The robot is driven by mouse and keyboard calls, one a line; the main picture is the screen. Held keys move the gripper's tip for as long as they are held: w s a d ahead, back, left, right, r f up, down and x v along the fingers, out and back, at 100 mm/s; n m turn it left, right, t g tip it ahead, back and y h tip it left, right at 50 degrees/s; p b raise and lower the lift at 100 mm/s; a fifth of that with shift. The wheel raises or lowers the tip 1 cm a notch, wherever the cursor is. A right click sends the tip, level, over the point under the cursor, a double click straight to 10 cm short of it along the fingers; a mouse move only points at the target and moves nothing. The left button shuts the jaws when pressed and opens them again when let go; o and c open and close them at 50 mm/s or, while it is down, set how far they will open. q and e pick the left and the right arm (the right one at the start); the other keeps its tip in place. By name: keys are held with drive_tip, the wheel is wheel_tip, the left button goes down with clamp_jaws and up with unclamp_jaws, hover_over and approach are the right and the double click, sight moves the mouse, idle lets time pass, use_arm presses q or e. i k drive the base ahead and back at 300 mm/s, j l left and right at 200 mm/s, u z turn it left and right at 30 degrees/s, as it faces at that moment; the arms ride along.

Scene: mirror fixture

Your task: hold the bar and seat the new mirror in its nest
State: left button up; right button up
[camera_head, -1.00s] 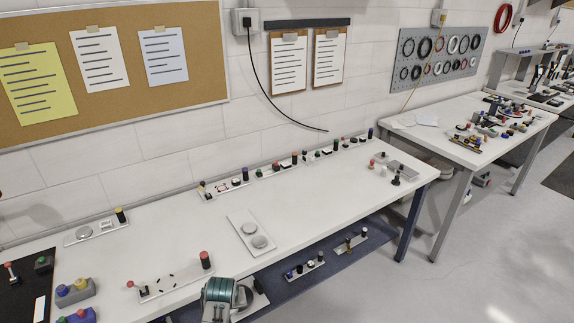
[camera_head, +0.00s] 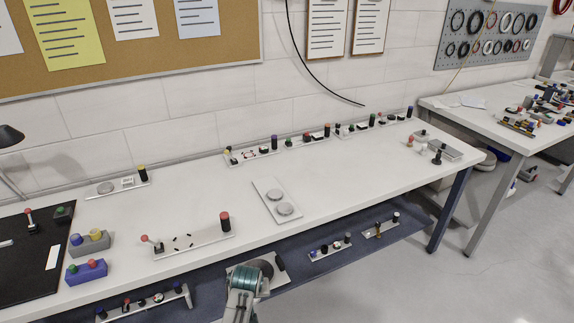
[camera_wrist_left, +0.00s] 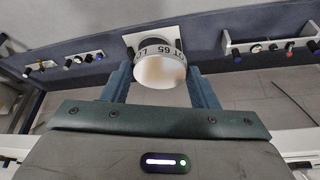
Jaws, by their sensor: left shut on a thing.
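My left gripper (camera_wrist_left: 160,78) shows in the left wrist view, its blue-grey fingers shut on a white round piece (camera_wrist_left: 160,70) with a printed band. The band's text is only partly readable. In the head view, a light tray (camera_head: 267,191) on the bench bears two round grey discs (camera_head: 285,209); I cannot tell whether one is the new mirror. Left of it is a long plate (camera_head: 208,240) with small black marks or clips, a red-ball lever (camera_head: 145,238) and a red-topped post (camera_head: 225,222). I cannot tell which part is the bar or the nest. My right gripper is not seen.
Several small fixtures (camera_head: 308,140) line the bench's back edge. A black mat (camera_head: 22,275) and grey and blue button boxes (camera_head: 87,272) are at the left. More fixtures sit on the blue lower shelf (camera_head: 345,247). The bench top right of the disc tray is largely clear.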

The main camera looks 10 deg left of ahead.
sight(183, 243)
drive_tip(key=l+u, duration=0.2)
drive_tip(key=u, duration=0.2)
drive_tip(key=l+u, duration=0.2)
drive_tip(key=u, duration=0.2)
